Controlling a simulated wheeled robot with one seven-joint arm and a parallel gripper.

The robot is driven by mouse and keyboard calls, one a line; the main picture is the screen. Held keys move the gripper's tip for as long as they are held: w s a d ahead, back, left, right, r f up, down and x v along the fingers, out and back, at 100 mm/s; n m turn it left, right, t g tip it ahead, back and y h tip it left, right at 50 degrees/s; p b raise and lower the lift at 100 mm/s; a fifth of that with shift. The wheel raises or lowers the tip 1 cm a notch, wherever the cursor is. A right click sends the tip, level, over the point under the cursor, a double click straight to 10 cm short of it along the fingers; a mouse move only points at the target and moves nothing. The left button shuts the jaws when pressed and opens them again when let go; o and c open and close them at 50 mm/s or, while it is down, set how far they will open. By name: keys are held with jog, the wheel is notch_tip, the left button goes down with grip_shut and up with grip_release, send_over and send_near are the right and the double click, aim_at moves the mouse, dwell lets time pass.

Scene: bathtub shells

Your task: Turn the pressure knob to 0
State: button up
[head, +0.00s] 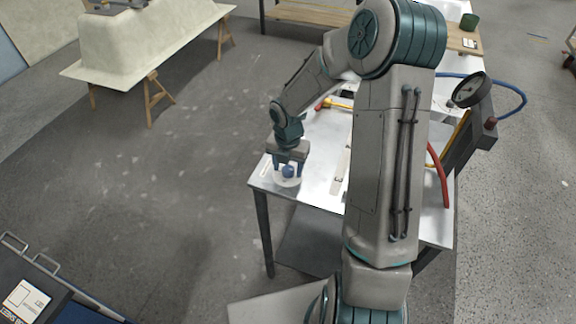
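A small blue round knob (288,172) sits on a pale round dial plate (287,183) at the near left corner of the metal table. It looks like the pressure knob, but any numbers or pointer on it are too small to read. My gripper (288,165) points down right at the knob, with its two teal fingers spread to the left and right of it. A gap seems to show between each finger and the knob. A round pressure gauge (468,90) stands at the table's right side; its reading is not legible.
The metal table (320,150) carries a yellow-and-red tool (335,104), a red hose (438,172) and a blue hose (512,85). A red button-like part (491,122) is below the gauge. My arm hides the table's middle.

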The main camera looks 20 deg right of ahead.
aim_at(288, 169)
notch_tip(288, 169, up, 14)
dwell(0.7)
jog(key=shift+f, duration=0.1)
